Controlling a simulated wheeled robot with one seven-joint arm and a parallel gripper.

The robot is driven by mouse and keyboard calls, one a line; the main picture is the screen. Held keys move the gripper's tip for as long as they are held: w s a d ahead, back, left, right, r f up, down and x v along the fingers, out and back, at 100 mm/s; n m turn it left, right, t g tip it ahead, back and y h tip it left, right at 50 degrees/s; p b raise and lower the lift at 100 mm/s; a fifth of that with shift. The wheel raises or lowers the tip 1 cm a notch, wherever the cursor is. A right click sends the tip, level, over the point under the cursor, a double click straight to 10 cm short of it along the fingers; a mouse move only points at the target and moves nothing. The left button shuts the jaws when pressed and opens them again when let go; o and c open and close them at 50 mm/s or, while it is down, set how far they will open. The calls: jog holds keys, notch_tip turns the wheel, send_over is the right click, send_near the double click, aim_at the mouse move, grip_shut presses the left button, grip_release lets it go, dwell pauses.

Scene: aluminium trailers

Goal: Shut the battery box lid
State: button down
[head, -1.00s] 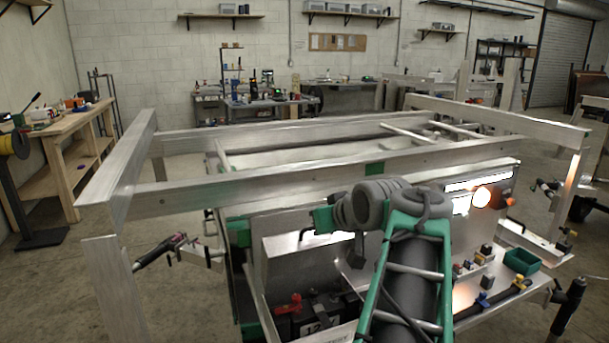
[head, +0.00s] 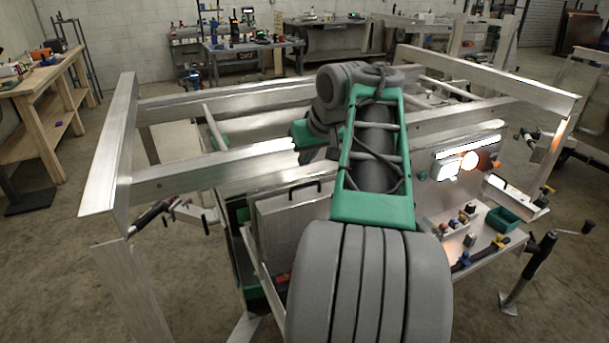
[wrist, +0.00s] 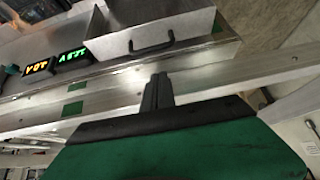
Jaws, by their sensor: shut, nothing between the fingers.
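The battery box lid (head: 284,220) is a bare metal panel with a black handle (head: 305,188) along its top edge. It stands raised, with the box opening in front of it, where a little red (head: 282,279) shows. My arm covers the lid's right side and much of the box. In the wrist view the metal panel (wrist: 185,22) with its black handle (wrist: 152,44) is at the top. My gripper (wrist: 158,80) is shut and empty, its fingertips pointing towards the handle and appearing apart from it. In the head view its fingertips are hidden.
Trailer frame rails (head: 220,167) run across behind and above the box. Lit lamps (head: 460,163), a shelf with small fittings (head: 470,240) and a green bin (head: 502,220) are at right. A crank jack (head: 535,260) stands further right. Open floor lies at left.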

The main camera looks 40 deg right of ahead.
jog(key=x, duration=0.2)
jog(key=b+x, duration=0.1)
jog(key=x, duration=0.2)
jog(key=w+b+x, duration=0.1)
jog(key=x, duration=0.1)
jog(key=shift+w+d, duration=0.1)
jog(key=shift+d, duration=0.25)
jog(key=s, duration=0.1)
jog(key=s+a, duration=0.1)
jog(key=s, duration=0.1)
jog(key=shift+s+b, duration=0.3)
jog(key=shift+s, duration=0.05)
jog(key=shift+f, duration=0.25)
jog(key=shift+s, duration=0.1)
